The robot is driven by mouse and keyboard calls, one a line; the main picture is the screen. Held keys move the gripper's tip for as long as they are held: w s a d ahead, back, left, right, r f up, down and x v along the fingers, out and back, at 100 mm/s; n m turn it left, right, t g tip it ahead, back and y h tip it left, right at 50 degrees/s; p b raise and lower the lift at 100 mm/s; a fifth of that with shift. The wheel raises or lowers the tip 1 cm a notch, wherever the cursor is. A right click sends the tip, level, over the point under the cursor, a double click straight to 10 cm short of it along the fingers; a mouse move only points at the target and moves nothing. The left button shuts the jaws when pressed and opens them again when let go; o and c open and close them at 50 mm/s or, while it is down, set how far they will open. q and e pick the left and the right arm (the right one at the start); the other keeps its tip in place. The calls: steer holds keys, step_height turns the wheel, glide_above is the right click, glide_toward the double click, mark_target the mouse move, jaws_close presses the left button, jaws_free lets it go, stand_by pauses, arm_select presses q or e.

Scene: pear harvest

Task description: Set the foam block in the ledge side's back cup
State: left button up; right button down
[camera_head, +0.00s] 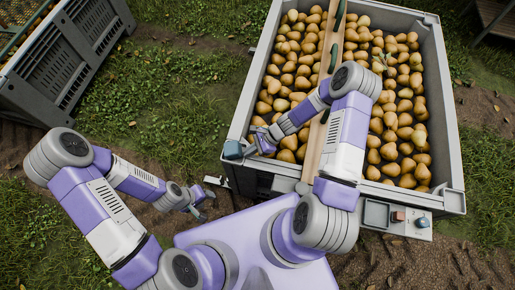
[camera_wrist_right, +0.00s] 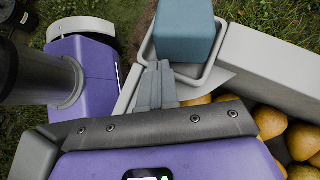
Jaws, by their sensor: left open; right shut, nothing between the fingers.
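A blue-grey block (camera_head: 233,150), which looks like the foam block, stands at the left near corner of the pear bin. In the right wrist view the block (camera_wrist_right: 184,32) sits inside a square grey cup (camera_wrist_right: 205,78), rising above its rim. My right gripper (camera_head: 248,148) is shut and empty beside it; its fingertips (camera_wrist_right: 157,72) are at the cup's near edge, and I cannot tell whether they touch the block. My left gripper (camera_head: 203,204) is open and empty, low over the ground left of the bin.
The grey bin (camera_head: 449,130) is full of pears, with a wooden plank (camera_head: 327,75) across it. A grey ledge (camera_head: 394,230) at its near right carries a square cup (camera_head: 376,214), a brown block (camera_head: 398,216) and a teal item (camera_head: 422,222). Another crate (camera_head: 70,65) stands upper left.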

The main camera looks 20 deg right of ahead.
mark_target(233, 150)
steer(key=shift+a, duration=0.1)
steer(key=shift+a, duration=1.05)
steer(key=shift+w, duration=0.1)
